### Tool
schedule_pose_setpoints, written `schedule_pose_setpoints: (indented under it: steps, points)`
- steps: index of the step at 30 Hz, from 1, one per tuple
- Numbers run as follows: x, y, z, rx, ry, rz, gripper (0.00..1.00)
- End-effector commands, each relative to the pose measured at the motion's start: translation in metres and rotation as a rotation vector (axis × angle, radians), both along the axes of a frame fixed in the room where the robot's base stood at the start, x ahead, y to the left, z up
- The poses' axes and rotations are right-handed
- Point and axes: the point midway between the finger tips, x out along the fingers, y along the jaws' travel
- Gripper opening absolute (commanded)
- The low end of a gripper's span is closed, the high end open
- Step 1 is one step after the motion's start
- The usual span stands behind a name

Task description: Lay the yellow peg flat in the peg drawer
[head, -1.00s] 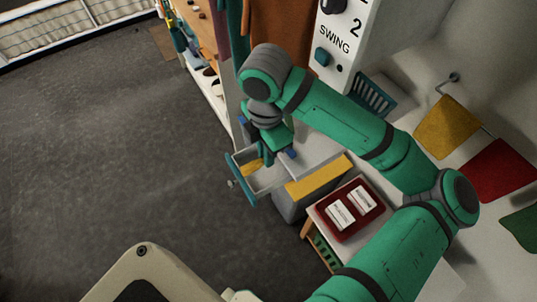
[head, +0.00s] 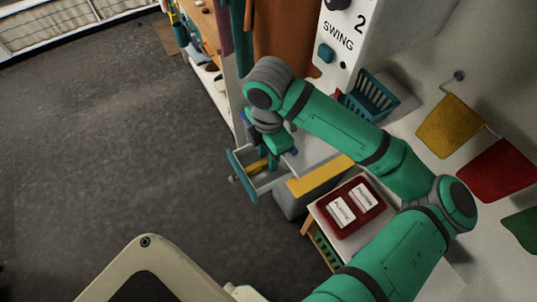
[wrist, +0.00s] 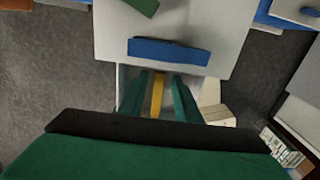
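The yellow peg (head: 258,166) lies in the open peg drawer (head: 237,163), a grey tray with a teal front. In the wrist view the peg (wrist: 157,95) shows lengthwise between my two green fingers, with a gap on each side. My gripper (wrist: 160,90) looks open and points down into the drawer (wrist: 122,80). In the head view my gripper (head: 269,160) is at the drawer, and its fingers hide part of the peg. The peg's lower end is hidden in the wrist view, and I cannot tell whether it lies fully flat.
A blue block (wrist: 168,51) lies on the pale surface above the drawer. A yellow-topped grey box (head: 320,176) and a red tray with white labelled cards (head: 352,227) stand to the right. A blue basket (head: 372,98) is behind. The floor at left is clear.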

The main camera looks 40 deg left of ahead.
Motion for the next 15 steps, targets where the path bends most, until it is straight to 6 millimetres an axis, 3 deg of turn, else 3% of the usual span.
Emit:
schedule_pose_setpoints:
  steps: [5,15]
  points:
    - [0.001,0.001,0.02,0.001,-0.002,0.0,0.3]
    - [0.001,0.001,0.086,0.001,-0.003,0.0,0.3]
